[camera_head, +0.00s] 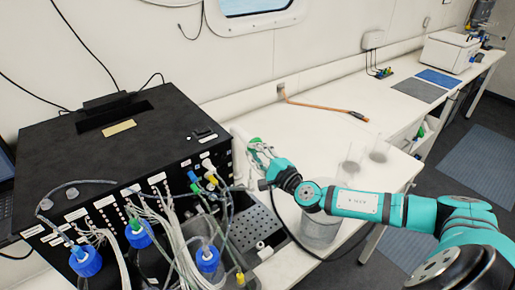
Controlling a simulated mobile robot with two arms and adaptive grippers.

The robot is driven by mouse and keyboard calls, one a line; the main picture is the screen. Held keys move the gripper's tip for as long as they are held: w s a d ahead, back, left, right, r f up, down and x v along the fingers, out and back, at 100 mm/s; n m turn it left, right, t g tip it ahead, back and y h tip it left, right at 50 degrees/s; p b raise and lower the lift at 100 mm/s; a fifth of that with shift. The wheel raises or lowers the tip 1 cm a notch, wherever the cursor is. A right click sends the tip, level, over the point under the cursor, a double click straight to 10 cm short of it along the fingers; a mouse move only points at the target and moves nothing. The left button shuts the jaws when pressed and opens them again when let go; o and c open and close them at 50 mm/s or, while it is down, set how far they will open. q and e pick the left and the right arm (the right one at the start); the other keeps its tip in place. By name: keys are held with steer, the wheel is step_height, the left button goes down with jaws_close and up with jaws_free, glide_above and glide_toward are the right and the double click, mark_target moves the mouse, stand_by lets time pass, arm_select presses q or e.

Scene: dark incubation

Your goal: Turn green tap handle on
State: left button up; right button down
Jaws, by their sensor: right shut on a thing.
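My right gripper (261,152) reaches in from the right, at the right side of the black box. It is shut on the green tap handle (254,141), of which only a small green part shows at the fingertips. The fingers hide most of the handle, so I cannot tell how far it is turned. A pale pipe-like part (239,132) shows just left of the fingertips. My left gripper is not in view.
The black box (100,150) carries many tubes, coloured connectors and bottles with blue caps (86,261). A perforated metal tray (258,226) lies below my right gripper. Clear containers (320,230) stand near my forearm. The white bench (320,120) is mostly clear behind.

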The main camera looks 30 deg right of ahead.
steer(key=shift+a+f, duration=0.1)
stand_by(0.5)
steer(key=c, duration=1.3)
jaws_free()
steer(key=shift+c, duration=0.2)
steer(key=shift+s+n, duration=0.1)
steer(key=shift+n, duration=0.2)
steer(key=s+d, duration=0.1)
steer(key=s, duration=1)
steer(key=shift+s, duration=0.4)
